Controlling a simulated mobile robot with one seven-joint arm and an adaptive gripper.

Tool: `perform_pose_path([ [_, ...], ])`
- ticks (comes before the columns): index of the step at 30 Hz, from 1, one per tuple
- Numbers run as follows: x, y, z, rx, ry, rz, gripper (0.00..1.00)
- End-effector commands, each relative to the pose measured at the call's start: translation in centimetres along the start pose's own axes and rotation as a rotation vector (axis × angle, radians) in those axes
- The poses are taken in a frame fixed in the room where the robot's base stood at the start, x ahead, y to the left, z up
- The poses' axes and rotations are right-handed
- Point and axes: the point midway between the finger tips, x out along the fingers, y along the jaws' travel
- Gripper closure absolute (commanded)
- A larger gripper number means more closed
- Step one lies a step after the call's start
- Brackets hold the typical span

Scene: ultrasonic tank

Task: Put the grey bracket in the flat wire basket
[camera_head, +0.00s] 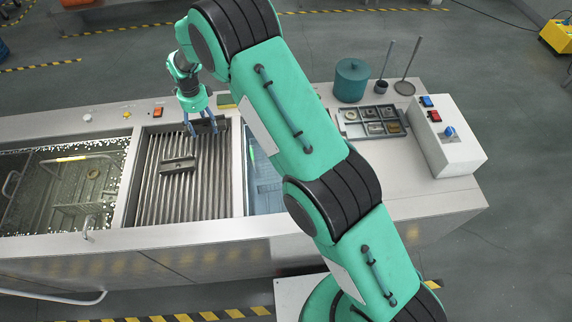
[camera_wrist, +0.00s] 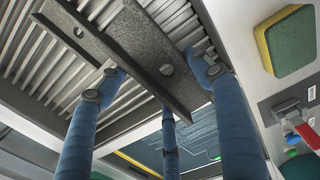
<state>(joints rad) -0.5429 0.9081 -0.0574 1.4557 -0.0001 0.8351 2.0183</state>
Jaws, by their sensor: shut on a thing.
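In the wrist view the bracket (camera_wrist: 140,45) spans between my blue fingers. My gripper (camera_head: 201,131) points down at the rack's back right, shut on the bracket. The head view does not show the contact clearly, and I cannot tell whether the bracket touches the ribs. The wire basket (camera_head: 50,205) appears in the left tank, with bent handles and a small tan part (camera_head: 93,174) inside.
The ribbed rack (camera_head: 150,205) fills the middle bay. A blue-lit bay (camera_head: 262,195) lies right of it, partly hidden by my arm. A sponge (camera_wrist: 290,42) lies on the back rim. A parts tray (camera_head: 372,138), teal pot (camera_head: 351,80) and control box (camera_head: 450,150) stand right.

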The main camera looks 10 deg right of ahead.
Motion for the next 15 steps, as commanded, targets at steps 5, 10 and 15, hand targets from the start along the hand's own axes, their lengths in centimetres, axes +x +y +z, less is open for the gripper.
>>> perform_pose_path([
  [5, 0.1, 0.7, -4.8, -0.078, -0.001, -0.002, 0.79],
  [10, 0.1, 1.8, -9.3, -0.164, -0.001, -0.002, 0.79],
  [15, 0.1, 3.1, -13.9, -0.251, 0.000, -0.002, 0.79],
])
